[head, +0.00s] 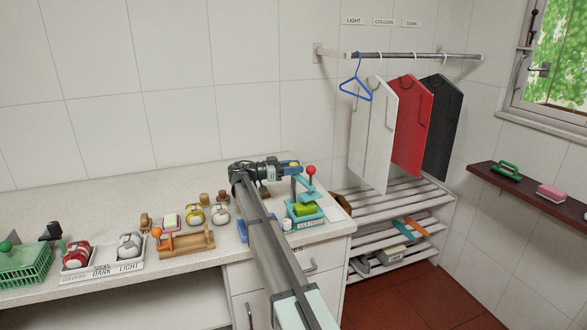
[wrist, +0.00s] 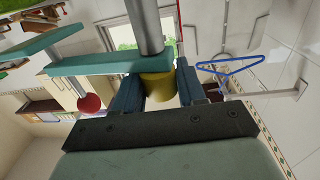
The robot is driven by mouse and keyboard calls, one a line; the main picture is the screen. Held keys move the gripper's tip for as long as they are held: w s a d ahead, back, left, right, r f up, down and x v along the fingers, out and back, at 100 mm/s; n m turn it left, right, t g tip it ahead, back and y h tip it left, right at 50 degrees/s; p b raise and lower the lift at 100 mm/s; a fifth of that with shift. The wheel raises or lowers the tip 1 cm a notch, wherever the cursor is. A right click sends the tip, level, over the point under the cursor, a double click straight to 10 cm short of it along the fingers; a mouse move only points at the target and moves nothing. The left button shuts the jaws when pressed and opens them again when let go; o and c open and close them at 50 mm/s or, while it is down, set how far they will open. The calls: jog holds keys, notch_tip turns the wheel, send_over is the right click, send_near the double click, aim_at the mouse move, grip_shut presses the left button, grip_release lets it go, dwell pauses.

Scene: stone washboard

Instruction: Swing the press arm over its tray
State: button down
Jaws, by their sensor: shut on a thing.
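A teal press stands at the right end of the counter in the head view. Its press arm (head: 302,178) carries a red ball knob (head: 311,170) and a teal plate underneath. Its tray (head: 303,221) holds a green block (head: 304,209), with the plate close above it. My gripper (head: 292,166) is at the top of the press post. In the wrist view my gripper (wrist: 160,90) is shut on a yellow cap (wrist: 158,86), at the post end of the teal arm (wrist: 110,64). The red knob (wrist: 89,103) is left of the fingers. The exact plate-to-tray alignment is unclear.
Left of my arm are a wooden rack (head: 187,244), several small jars and a white sorting tray (head: 104,270). A blue hanger (head: 356,82) and hanging garments (head: 408,125) are to the right, above a slatted shelf (head: 385,208). Air above the counter is open.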

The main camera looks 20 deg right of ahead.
jog(key=shift+w+m+g, duration=0.1)
jog(key=shift+m+g, duration=0.7)
jog(key=shift+g, duration=0.5)
jog(key=shift+g+y, duration=0.3)
jog(key=c, duration=0.8)
grip_release()
jog(key=v, duration=1.3)
jog(key=shift+a, duration=0.4)
